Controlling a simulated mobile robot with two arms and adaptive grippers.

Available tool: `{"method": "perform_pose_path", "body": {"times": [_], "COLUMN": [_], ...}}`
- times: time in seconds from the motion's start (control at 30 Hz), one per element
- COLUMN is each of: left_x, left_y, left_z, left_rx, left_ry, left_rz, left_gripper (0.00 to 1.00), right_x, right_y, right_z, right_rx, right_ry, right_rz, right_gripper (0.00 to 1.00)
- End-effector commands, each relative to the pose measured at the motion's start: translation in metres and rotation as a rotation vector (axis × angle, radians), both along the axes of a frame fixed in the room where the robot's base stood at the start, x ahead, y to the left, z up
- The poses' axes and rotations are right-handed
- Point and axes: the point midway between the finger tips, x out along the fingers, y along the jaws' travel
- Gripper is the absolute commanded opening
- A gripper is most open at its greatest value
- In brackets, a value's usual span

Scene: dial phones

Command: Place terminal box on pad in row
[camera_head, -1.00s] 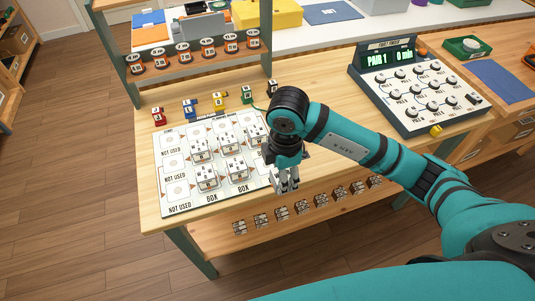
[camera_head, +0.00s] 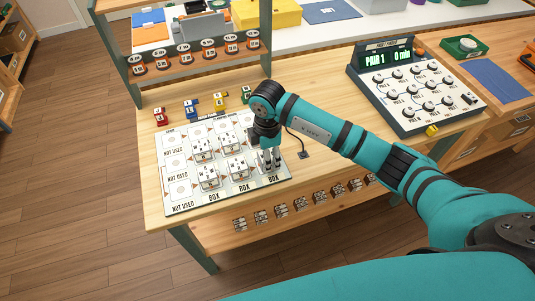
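The white pad board (camera_head: 180,205) lies on the wooden table, with rows of pads and columns labelled BOX along its front edge. Several terminal boxes, white with dark marks, stand on it, among them a front-left box (camera_head: 208,177), a box to its right (camera_head: 237,169) and one behind (camera_head: 203,149). My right gripper (camera_head: 271,160) points down over the board's right column and hides part of it. Its two fingers are close together; whether they hold a box is not clear. My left gripper is not in view.
Several similar boxes (camera_head: 281,209) line the lower shelf. Coloured phone-like pieces (camera_head: 191,108) stand behind the board. A small black part (camera_head: 304,154) with a cord lies right of it. The console (camera_head: 413,94) stands further right, and a rack post (camera_head: 266,40) rises behind.

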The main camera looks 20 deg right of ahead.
Motion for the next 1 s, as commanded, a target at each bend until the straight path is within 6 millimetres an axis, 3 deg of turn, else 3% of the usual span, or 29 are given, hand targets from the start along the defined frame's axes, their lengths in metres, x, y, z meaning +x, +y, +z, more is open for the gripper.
{"method": "perform_pose_path", "body": {"times": [0.17, 0.2, 0.37, 0.73, 1.0], "left_x": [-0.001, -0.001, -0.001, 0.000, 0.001], "left_y": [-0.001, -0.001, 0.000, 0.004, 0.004], "left_z": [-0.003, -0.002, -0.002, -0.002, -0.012], "left_rx": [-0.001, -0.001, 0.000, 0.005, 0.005], "left_ry": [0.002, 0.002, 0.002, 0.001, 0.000], "left_rz": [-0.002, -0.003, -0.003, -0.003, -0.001], "left_gripper": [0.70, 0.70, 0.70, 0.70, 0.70], "right_x": [0.000, 0.000, 0.000, 0.001, 0.002], "right_y": [0.000, 0.000, 0.000, 0.000, 0.001], "right_z": [-0.004, -0.003, -0.003, 0.005, 0.057], "right_rx": [0.000, 0.001, 0.000, 0.002, 0.003], "right_ry": [0.000, 0.000, 0.000, -0.003, -0.006], "right_rz": [0.000, 0.000, 0.000, 0.000, 0.002], "right_gripper": [0.13, 0.51, 0.70, 0.70, 0.70]}}
